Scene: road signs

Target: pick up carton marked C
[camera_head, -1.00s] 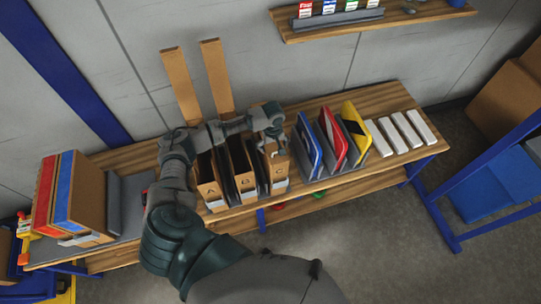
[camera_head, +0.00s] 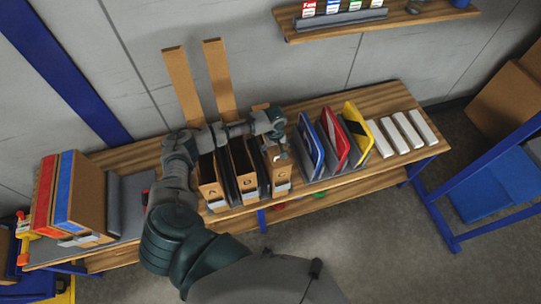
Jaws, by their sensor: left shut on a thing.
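The carton marked C (camera_head: 281,175) is a narrow brown box at the right end of a row of cartons on the wooden bench. Its letter is small and hard to read. My left gripper (camera_head: 279,150) comes down over its top and is shut on its upper edge; the fingers partly hide it. The carton is upright and looks still in its row. The carton marked A (camera_head: 210,189) and the carton marked B (camera_head: 247,182) stand to its left, with open, dark tops. My right gripper is not in view.
Blue, red and yellow sign panels (camera_head: 334,140) stand in a rack just right of the carton. White blocks (camera_head: 401,132) lie farther right on the bench (camera_head: 380,96). Red and blue panelled boxes (camera_head: 75,195) stand at the left end. A wall shelf (camera_head: 420,19) hangs above.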

